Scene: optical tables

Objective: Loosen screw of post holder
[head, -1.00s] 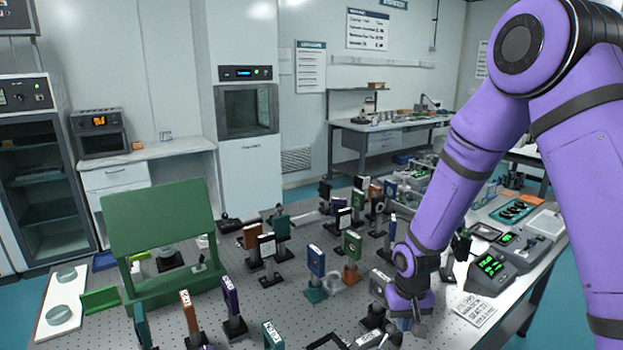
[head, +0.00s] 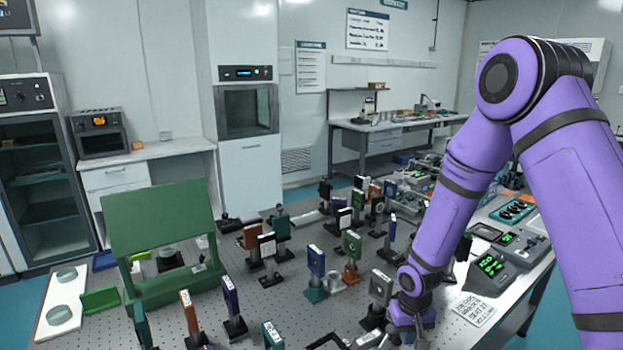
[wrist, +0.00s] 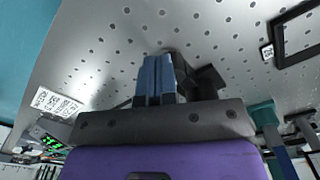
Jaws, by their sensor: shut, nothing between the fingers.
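My gripper is at the lower edge of the head view, where the purple wrist hides its fingers. In the wrist view its two blue-grey fingers (wrist: 158,80) are together, with nothing visible between them. A dark object (wrist: 205,84) stands just behind and right of the fingertips; I cannot tell whether it is touched or whether it is a post holder. In the head view a grey mount (head: 380,286) on a dark post holder (head: 373,318) stands just left of my wrist. No screw can be made out, and which holder is meant is not clear.
The perforated table (head: 272,303) carries several mounted optics, including a blue one (head: 316,261). A green stand (head: 160,240) is at left. Instruments with green displays (head: 491,265) and a printed sheet (head: 479,309) lie right of my arm. A black frame (wrist: 292,36) shows in the wrist view.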

